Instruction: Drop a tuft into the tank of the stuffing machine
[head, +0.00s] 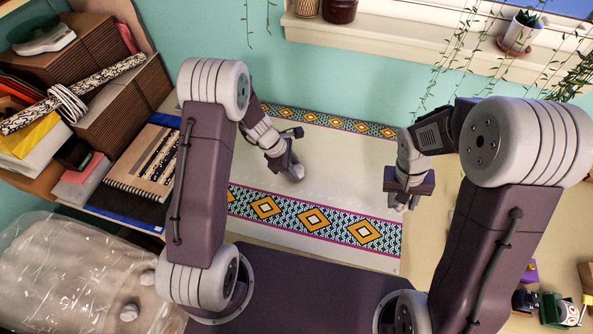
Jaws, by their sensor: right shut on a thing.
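My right gripper (403,205) is low over the right part of the table, shut on what seems to be a small pale tuft, mostly hidden by the gripper. It is far to the right of the tank. My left gripper (297,172) is over the middle of the white cloth; its fingertips are too small to tell open from shut.
A white cloth with patterned bands (312,218) covers the table's middle. Brown boxes, folders and a notebook (145,165) crowd the left side. A windowsill with a potted plant (520,35) and trailing vines lies behind. Small items (560,308) sit at the lower right.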

